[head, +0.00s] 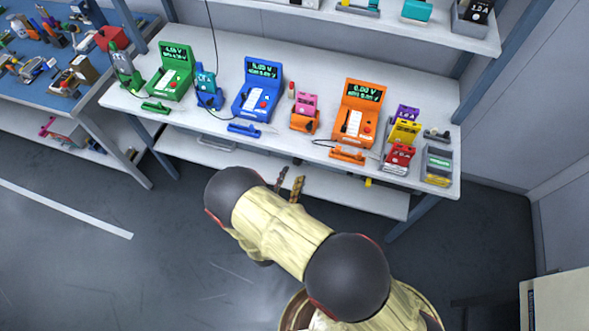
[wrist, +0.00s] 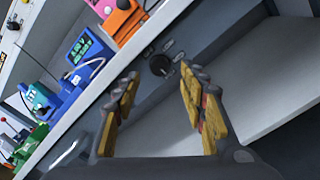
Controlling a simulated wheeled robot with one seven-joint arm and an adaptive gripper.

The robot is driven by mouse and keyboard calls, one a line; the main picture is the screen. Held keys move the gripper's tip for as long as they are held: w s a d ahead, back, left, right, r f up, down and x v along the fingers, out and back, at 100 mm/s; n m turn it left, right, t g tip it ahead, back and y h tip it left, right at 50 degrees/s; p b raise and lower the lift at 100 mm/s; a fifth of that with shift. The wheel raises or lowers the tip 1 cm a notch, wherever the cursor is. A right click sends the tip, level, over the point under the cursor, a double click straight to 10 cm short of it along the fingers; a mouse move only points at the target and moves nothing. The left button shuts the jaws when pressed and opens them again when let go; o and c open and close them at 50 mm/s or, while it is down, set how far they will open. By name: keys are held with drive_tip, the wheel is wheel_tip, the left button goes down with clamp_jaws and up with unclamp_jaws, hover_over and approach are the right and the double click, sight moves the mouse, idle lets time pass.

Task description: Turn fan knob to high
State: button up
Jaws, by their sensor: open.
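A dark round knob (wrist: 159,66), likely the fan knob, shows in the wrist view on a grey surface below the bench top. Several small grey marks or plates sit around it. Its pointer setting is too small to read. My gripper (wrist: 160,80) is open and empty, with a tan-padded finger on each side of the knob in the picture. The knob appears beyond the fingertips, and I cannot see any contact. In the head view my gripper (head: 289,183) is in front of the bench's lower shelf; the knob is not clear there.
The white bench top (head: 215,120) overhangs the lower shelf (head: 375,200). On it stand a green tester (head: 172,75), a blue tester (head: 258,95), an orange tester (head: 357,115) and coloured pouch cells. A blue-topped table (head: 30,90) stands left. The floor in front is clear.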

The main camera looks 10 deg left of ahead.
sight(297, 164)
drive_tip(key=shift+w+d+b, duration=0.1)
drive_tip(key=shift+w+b, duration=0.2)
drive_tip(key=shift+w, duration=1.65)
drive_tip(key=shift+c, duration=0.2)
clamp_jaws()
